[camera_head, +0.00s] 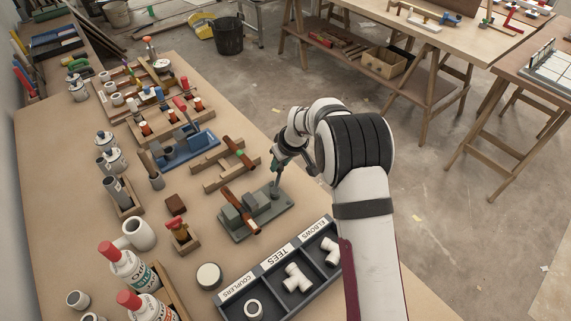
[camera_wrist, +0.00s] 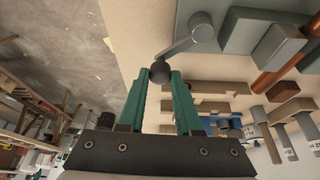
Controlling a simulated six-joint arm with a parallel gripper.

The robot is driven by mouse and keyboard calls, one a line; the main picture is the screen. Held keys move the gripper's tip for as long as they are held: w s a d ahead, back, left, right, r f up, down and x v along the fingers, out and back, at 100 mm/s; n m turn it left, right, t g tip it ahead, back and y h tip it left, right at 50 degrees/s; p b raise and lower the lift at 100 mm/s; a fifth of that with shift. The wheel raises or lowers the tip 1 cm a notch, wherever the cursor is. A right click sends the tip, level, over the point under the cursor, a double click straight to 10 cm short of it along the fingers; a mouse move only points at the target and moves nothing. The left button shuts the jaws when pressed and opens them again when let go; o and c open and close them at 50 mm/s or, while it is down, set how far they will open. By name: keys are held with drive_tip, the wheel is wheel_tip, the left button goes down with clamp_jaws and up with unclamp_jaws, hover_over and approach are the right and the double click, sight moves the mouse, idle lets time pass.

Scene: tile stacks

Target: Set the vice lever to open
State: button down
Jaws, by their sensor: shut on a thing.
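The grey-green vice (camera_head: 262,222) sits on the workbench, with a brown pipe (camera_head: 232,200) lying across its jaw blocks. Its lever (camera_head: 276,187) stands up at the vice's right side, below my gripper (camera_head: 277,166). In the wrist view the lever's grey rod (camera_wrist: 182,46) runs from a round pivot (camera_wrist: 203,27) to a dark ball knob (camera_wrist: 160,72). My gripper's teal fingers (camera_wrist: 160,85) are shut on that knob at their tips. In the head view my wrist partly hides the upper end of the lever.
A dark tray (camera_head: 226,314) labelled couplers, tees and elbows lies in front of the vice. A wooden rack (camera_head: 208,183) and a blue vice-like fixture (camera_head: 186,151) stand behind it. Bottles (camera_head: 126,265) and a white pipe piece (camera_head: 138,234) are to the left. The bench edge is close on the right.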

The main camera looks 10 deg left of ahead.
drive_tip(key=a+n+g, duration=0.1)
drive_tip(key=n, duration=0.1)
drive_tip(key=a+n+y, duration=0.1)
drive_tip(key=n, duration=0.2)
drive_tip(key=shift+s+a+g, duration=0.15)
drive_tip(key=shift+a+g, duration=0.25)
drive_tip(key=shift+s+a+n+g+y, duration=0.1)
drive_tip(key=shift+s+a+n+g, duration=0.15)
drive_tip(key=shift+n, duration=0.5)
drive_tip(key=shift+s+a+n+g+y, duration=0.1)
drive_tip(key=shift+a+n+g, duration=0.25)
drive_tip(key=shift+n, duration=0.45)
drive_tip(key=shift+s+a+n+g+y, duration=0.1)
drive_tip(key=shift+s+a+n+g, duration=0.15)
drive_tip(key=shift+n, duration=0.5)
drive_tip(key=shift+a, duration=0.1)
drive_tip(key=c, duration=0.6)
unclamp_jaws()
drive_tip(key=v, duration=1.5)
drive_tip(key=shift+r, duration=0.4)
